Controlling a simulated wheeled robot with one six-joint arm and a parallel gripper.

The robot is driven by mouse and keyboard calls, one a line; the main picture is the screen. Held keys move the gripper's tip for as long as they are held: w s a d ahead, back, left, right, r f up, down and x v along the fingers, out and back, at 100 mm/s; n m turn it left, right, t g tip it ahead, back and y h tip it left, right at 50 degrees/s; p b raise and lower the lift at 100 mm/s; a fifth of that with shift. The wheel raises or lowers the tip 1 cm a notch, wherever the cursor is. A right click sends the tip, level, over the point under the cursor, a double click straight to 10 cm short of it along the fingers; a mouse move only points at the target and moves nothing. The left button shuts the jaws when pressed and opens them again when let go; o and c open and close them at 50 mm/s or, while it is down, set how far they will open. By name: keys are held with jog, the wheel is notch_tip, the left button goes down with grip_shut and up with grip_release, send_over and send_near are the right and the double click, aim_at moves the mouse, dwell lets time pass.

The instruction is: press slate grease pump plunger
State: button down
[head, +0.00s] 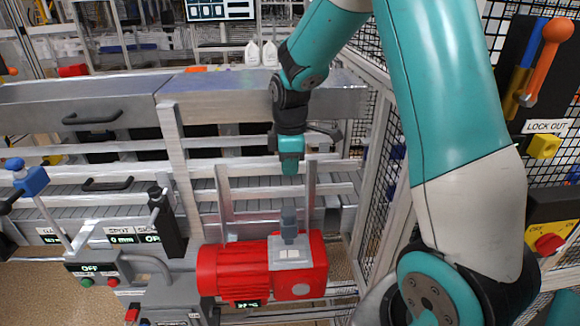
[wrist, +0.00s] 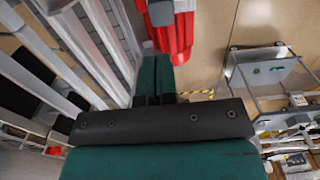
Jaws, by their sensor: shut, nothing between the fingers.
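The slate grease pump plunger (head: 289,218) stands upright on the grey top plate (head: 290,262) of a red motor-like unit (head: 235,272). My gripper (head: 289,168) is above the plunger in the head view, pointing down, with a clear gap between them. In the wrist view my gripper (wrist: 153,82) has its two teal fingers together, with nothing between them. A grey part (wrist: 160,12), which looks like the plunger, shows beyond the fingertips beside the red housing (wrist: 177,38). The fingers hide part of the red unit there.
Metal rails and uprights (head: 174,150) stand behind and left of the unit. A dark lever device (head: 165,222) and a control panel with buttons (head: 100,275) are at left. A mesh fence (head: 385,180) runs along the right. The air between gripper and plunger looks clear.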

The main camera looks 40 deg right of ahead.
aim_at(289, 210)
notch_tip(289, 210, up, 2)
jog(key=shift+w+r, duration=0.1)
jog(key=shift+r, duration=0.1)
dwell(0.3)
notch_tip(289, 210, down, 14)
jog(key=p, duration=0.4)
dwell(0.4)
